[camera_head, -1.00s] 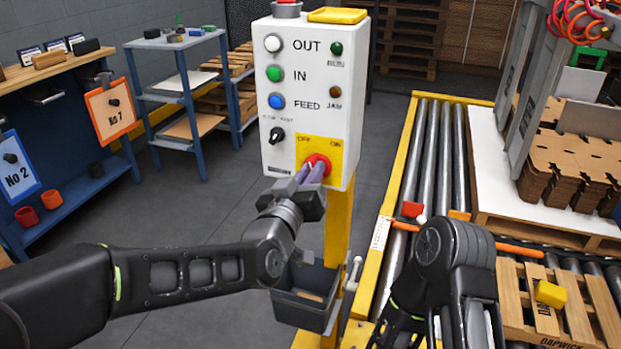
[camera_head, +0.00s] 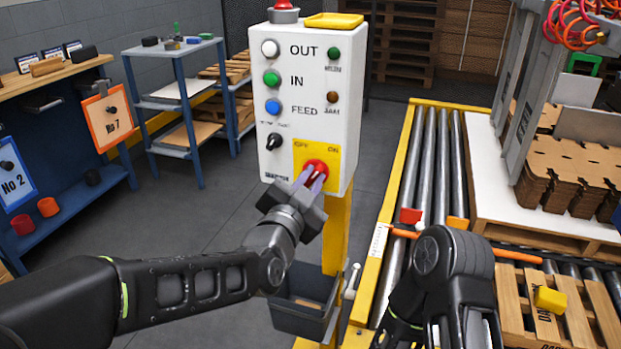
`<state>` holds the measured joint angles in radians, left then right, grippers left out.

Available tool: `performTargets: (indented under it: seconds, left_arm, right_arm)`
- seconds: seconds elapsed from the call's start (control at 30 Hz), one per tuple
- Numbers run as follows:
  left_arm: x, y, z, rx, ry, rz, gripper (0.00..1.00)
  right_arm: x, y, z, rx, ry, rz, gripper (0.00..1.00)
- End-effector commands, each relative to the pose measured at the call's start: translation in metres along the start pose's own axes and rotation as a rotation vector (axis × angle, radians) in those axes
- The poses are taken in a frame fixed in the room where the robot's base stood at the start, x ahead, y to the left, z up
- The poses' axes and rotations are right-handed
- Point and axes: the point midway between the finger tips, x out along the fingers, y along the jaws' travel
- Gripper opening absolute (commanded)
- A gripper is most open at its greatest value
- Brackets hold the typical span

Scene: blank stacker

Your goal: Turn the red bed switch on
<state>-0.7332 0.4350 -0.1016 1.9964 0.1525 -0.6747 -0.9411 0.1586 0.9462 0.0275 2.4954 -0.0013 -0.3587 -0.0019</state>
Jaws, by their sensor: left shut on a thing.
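The red bed switch (camera_head: 317,168) is a red knob on a yellow plate (camera_head: 302,155) marked OFF at left and ON at right. The plate is low on the front of the white control box (camera_head: 345,110). My left gripper (camera_head: 309,180) is at the knob, its fingers shut on it. The fingers cover part of the knob, so I cannot tell its exact turn. My right arm (camera_head: 450,270) is at the lower right over the conveyor edge; its fingers are not in view.
White, green and blue buttons and a black selector (camera_head: 275,142) sit above and left of the plate. A dark bin (camera_head: 303,300) hangs on the yellow post (camera_head: 337,235) below. A roller conveyor (camera_head: 430,165) with a yellow edge runs at right.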

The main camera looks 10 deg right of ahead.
Motion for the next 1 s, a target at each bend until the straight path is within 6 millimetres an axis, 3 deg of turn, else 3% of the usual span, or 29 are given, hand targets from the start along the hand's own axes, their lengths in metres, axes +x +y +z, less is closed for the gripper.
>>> performTargets:
  seconds: [0.33,0.87,0.9,1.0]
  left_arm:
    - [-0.0001,0.0017,0.0005,0.184,-0.001,0.001,0.0]
    - [-0.0001,0.0018,0.001,0.219,-0.001,0.001,0.0]
    - [-0.0001,0.0018,0.001,0.22,-0.001,0.001,0.16]
    - [-0.0001,0.0018,0.0009,0.219,-0.001,0.001,0.24]
  right_arm:
    - [-0.0025,-0.001,0.0,0.0,0.0,0.0,0.36]
    - [-0.0026,-0.001,0.0,0.0,0.0,0.0,0.36]
    - [-0.0026,-0.001,0.0,0.0,0.0,0.0,0.36]
    - [-0.0026,-0.001,0.0,0.0,0.0,0.0,0.36]
